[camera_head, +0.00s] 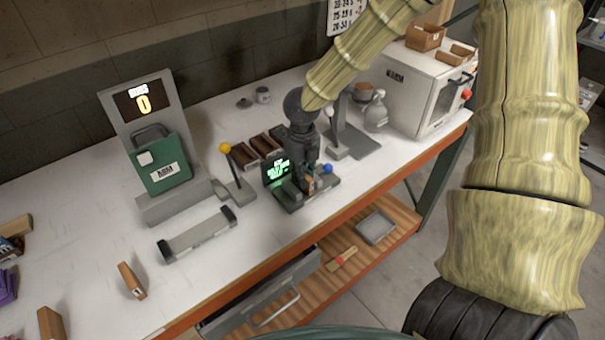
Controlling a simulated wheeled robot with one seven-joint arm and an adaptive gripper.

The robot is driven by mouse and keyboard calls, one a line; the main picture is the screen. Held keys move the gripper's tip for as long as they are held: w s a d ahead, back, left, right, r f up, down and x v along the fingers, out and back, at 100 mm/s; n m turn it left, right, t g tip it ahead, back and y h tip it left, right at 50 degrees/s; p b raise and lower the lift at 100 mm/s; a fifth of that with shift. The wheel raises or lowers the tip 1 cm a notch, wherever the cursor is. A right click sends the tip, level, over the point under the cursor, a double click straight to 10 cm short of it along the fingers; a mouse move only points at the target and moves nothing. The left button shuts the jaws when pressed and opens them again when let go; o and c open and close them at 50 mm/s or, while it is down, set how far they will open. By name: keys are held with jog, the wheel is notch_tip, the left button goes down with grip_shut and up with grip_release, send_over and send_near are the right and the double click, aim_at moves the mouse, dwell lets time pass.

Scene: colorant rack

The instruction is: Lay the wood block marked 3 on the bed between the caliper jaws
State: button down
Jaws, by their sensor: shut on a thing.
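My gripper (307,178) points down at the caliper station and is shut on a small brown wood block (310,185). The gripper hides much of the block, and its marking cannot be read. The caliper station (294,203) has a grey base, a green-lit display (277,171) on its left and a blue knob (328,168) on its right. The block is low over the bed, between or close to the grey jaws; I cannot tell whether it touches the bed.
A yellow-knobbed lever (225,148) stands left of the station, with dark brown blocks (263,145) behind. A grey long fixture (198,237) lies front left. Loose wood blocks (132,281) stand further left. A white oven-like box (420,88) is at right. The table's front edge is close.

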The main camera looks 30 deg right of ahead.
jog(key=shift+f, duration=0.15)
jog(key=c, duration=1.7)
grip_release()
notch_tip(320, 180, up, 12)
jog(key=b, duration=0.1)
jog(key=shift+b, duration=0.3)
